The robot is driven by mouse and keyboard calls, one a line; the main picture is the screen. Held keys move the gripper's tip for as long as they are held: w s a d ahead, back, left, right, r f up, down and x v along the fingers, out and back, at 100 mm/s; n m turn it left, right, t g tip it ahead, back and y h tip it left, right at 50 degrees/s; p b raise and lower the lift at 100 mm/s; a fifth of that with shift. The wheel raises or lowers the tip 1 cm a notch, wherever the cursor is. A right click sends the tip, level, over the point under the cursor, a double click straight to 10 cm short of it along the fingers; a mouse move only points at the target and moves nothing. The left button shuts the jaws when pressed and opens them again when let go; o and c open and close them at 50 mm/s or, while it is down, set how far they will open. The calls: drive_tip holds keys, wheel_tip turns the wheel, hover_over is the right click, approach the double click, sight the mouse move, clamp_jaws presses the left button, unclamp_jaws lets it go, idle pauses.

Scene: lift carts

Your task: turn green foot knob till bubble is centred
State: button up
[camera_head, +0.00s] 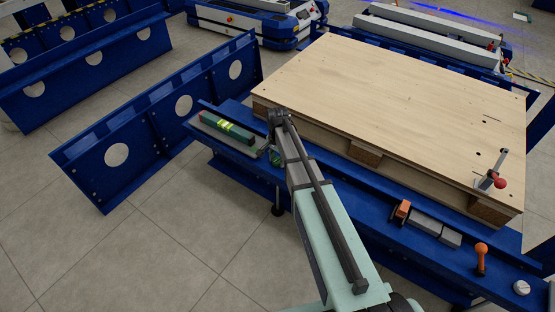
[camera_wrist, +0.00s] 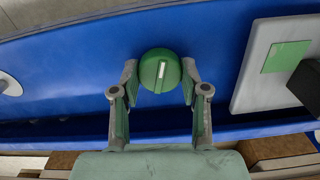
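The round green foot knob (camera_wrist: 160,71), with a white mark on top, is on the blue beam in the wrist view. My gripper (camera_wrist: 161,75) has one finger on each side of the knob, close to its edges. I cannot tell whether the fingers touch it. In the head view my gripper (camera_head: 276,153) is at the beam's near edge, and my arm largely hides the knob. The spirit level (camera_head: 226,130), dark green with a bright yellow-green vial, lies on a grey plate left of my gripper. The bubble is too small to read.
A wooden board on a pallet (camera_head: 400,105) lies behind the blue beam (camera_head: 340,185). An orange-and-grey tool (camera_head: 425,223), an orange-handled lever (camera_head: 481,255) and a red-knobbed lever (camera_head: 493,178) are at right. A blue frame with round holes (camera_head: 150,130) stands left. The front-left floor is clear.

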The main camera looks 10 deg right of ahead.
drive_tip(key=shift+n+p, duration=0.4)
drive_tip(key=n+p, duration=0.2)
drive_tip(key=shift+r+n, duration=0.15)
drive_tip(key=shift+n, duration=0.15)
drive_tip(key=shift+f+n+p, duration=0.2)
drive_tip(key=shift+n+p, duration=1.35)
drive_tip(key=shift+n, duration=0.55)
drive_tip(key=o, duration=1.1)
drive_tip(key=shift+o, duration=0.2)
drive_tip(key=shift+r, duration=0.1)
